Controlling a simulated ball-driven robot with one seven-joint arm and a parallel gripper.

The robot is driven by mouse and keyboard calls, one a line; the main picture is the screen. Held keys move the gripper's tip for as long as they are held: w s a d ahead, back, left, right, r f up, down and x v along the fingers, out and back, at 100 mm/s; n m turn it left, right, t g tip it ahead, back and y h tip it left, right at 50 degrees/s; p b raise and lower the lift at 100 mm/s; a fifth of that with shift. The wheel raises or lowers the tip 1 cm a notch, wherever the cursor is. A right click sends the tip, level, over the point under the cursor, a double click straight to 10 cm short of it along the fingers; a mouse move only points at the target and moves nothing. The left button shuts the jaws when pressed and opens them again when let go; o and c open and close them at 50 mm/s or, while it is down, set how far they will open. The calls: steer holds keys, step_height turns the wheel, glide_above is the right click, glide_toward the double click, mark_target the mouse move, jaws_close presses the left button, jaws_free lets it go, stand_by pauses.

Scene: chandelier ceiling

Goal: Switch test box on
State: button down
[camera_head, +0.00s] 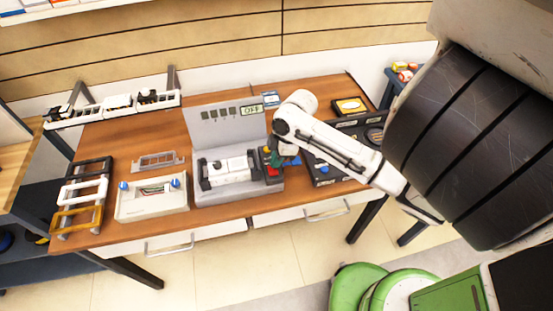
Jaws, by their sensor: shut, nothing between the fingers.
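The grey test box (232,130) stands on the wooden table with an upright back panel. A white part with black ends (229,171) sits on its base. A small dark control block (271,172) with red and green on it is at the right side of the base. My arm reaches in from the right, and my gripper (279,157) is shut, pointing down right at this control block. The gripper partly hides the block, and I cannot tell whether the fingertips touch it or where the switch stands.
A white tray with blue knobs (152,202) and several frames (82,195) lie to the left. A dark case (324,172) is right of the box, beneath my arm. Bare table (135,138) lies at the back left.

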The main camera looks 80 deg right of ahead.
steer(key=shift+s+a, duration=0.15)
steer(key=shift+s+a+r, duration=0.15)
steer(key=shift+a, duration=0.45)
steer(key=shift+r, duration=0.15)
steer(key=shift+r, duration=0.3)
steer(key=w+d+v, duration=0.1)
steer(key=d+v, duration=0.1)
steer(key=v, duration=1.1)
steer(key=shift+w, duration=0.45)
